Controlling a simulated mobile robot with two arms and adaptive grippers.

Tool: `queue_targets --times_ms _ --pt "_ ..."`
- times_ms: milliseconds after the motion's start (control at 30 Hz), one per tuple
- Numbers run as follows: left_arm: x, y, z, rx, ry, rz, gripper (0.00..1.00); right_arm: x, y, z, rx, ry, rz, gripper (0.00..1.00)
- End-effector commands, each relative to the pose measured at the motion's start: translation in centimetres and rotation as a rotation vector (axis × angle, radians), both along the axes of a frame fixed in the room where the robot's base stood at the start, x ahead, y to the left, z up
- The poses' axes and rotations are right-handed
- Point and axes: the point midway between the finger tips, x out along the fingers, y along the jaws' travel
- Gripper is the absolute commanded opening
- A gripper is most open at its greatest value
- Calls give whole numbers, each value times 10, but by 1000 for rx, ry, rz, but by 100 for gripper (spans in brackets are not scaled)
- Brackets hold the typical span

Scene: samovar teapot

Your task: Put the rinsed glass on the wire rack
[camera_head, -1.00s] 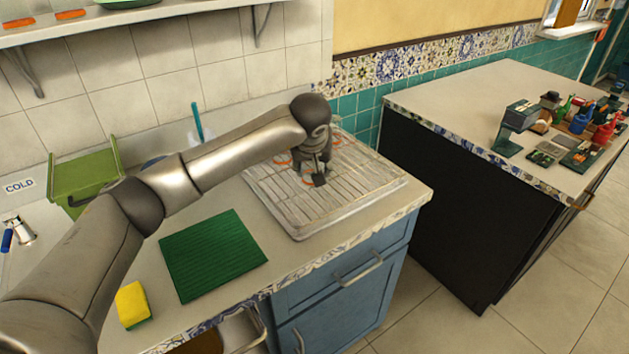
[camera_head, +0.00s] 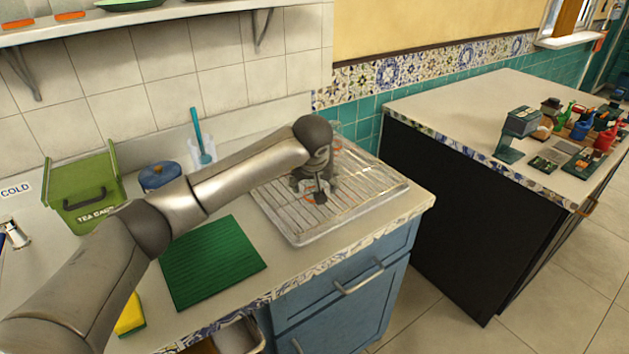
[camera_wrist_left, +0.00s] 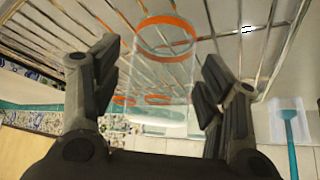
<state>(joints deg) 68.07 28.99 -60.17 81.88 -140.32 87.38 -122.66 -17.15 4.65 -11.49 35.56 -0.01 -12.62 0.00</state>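A clear glass with an orange rim (camera_wrist_left: 165,70) is between the two fingers of my left gripper (camera_wrist_left: 160,75) in the left wrist view. Gaps show on both sides of the glass, so the fingers are open around it and apart from it. In the head view my left gripper (camera_head: 318,194) is low over the wire rack (camera_head: 350,206), with an orange rim (camera_head: 308,199) at its fingers. The rack's wires show behind the glass in the wrist view; whether its base rests on them is unclear. My right gripper is out of view.
Other orange-rimmed glasses (camera_wrist_left: 157,99) are close by on the rack, partly hidden. A green ribbed mat (camera_head: 212,262), yellow sponge (camera_head: 131,317), green tea caddy (camera_head: 82,190) and blue pot (camera_head: 160,175) are to the left. The dark-sided counter (camera_head: 450,120) stands right, across a gap.

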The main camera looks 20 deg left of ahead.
Motion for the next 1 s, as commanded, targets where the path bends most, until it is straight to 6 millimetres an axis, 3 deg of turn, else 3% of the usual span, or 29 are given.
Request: queue_targets --times_ms 333,733,1000 --pt "-3 -2 11 -1 -5 -2 67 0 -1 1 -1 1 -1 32" --pt "-46 -13 79 0 -5 -2 67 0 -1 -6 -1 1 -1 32" --pt "-61 -17 103 0 -1 1 67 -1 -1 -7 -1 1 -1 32"
